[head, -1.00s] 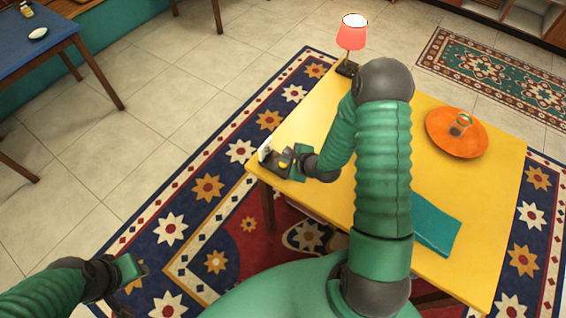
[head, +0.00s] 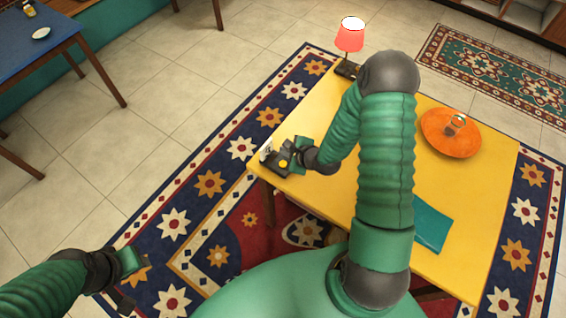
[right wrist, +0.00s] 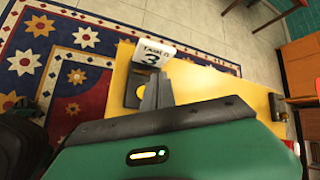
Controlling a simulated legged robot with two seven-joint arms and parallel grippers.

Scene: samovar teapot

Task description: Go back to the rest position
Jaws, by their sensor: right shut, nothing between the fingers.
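My left gripper (head: 122,298) hangs low at the lower left, over the patterned rug and clear of the table. Its fingers are too dark and small to read.
An orange plate (head: 440,145) with a small glass (head: 457,121) is at the table's right. A red-shaded lamp (head: 349,38) stands at the back corner. A blue table (head: 40,52) is far left; the tiled floor between is clear.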

